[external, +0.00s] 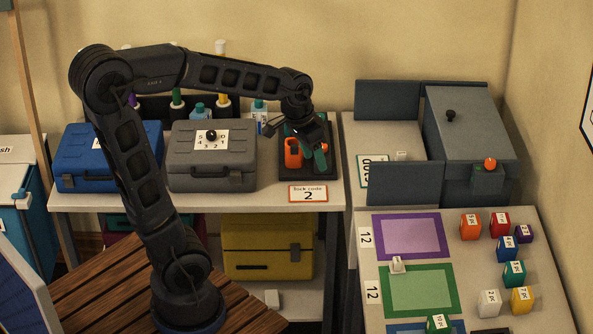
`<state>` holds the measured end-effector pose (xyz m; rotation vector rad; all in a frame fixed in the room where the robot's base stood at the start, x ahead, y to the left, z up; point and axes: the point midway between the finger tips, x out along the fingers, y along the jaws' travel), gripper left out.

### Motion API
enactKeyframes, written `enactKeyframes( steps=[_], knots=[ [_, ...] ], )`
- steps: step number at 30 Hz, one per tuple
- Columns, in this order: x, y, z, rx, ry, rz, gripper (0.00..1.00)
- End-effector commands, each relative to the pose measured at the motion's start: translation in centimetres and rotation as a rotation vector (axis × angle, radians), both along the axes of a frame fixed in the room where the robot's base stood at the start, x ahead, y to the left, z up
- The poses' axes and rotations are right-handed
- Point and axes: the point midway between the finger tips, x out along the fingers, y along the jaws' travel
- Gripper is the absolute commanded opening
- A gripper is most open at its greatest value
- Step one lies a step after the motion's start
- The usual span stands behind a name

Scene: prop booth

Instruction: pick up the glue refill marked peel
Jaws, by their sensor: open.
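My gripper (303,136) is open above a black tray (327,176) on the shelf's right part. An orange item (293,153) stands in the tray below my gripper. A teal item (320,160) is beside it, close under a finger; I cannot tell whether they touch. My gripper and wrist hide part of the tray. No label reading "peel" can be made out, so I cannot tell which item is the marked glue refill.
A grey case (212,168) and a blue case (85,170) stand left of the tray. Bottles (258,110) stand behind. A sign reading 2 (308,194) is at the shelf's front edge. Grey panels (400,98) rise on the right. Several small coloured blocks (470,226) lie lower right.

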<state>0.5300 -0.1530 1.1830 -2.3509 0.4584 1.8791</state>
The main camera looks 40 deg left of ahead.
Motion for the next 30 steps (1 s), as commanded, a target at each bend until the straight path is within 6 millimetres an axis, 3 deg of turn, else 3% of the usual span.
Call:
enactKeyframes(
  steps=[6,15,30],
  knots=[
    [4.2,-3.5,-3.3,0.008,0.051,-0.083,0.55],
    [9.0,-8.6,-8.8,0.043,0.103,-0.193,0.55],
    [14.2,-17.4,-20.2,0.158,0.157,-0.375,0.55]
  ],
)
